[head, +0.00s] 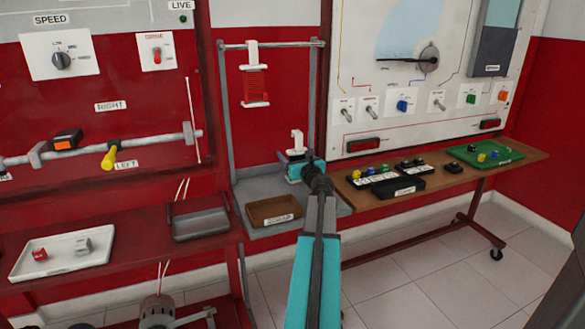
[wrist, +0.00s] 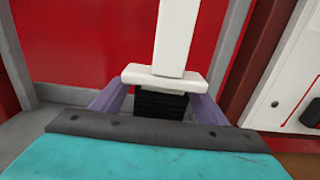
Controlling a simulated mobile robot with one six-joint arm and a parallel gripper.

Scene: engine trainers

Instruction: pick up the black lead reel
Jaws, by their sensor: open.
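The black lead reel (wrist: 160,104) stands upright in the wrist view, a white frame with a wide flange above a dark winding. My gripper (wrist: 158,108) is open, with one purple finger on each side of the black winding, below the white flange. Whether the fingers touch the winding cannot be told. In the head view my gripper (head: 296,160) is at the reel, over the grey shelf (head: 245,189).
A red lead reel (head: 256,83) hangs from the grey rail above. A brown labelled tray (head: 273,210) sits at the shelf's front. A wooden table (head: 440,181) with black trays and a green tray (head: 486,153) stands right. A grey tray (head: 200,224) and white tray (head: 62,254) are left.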

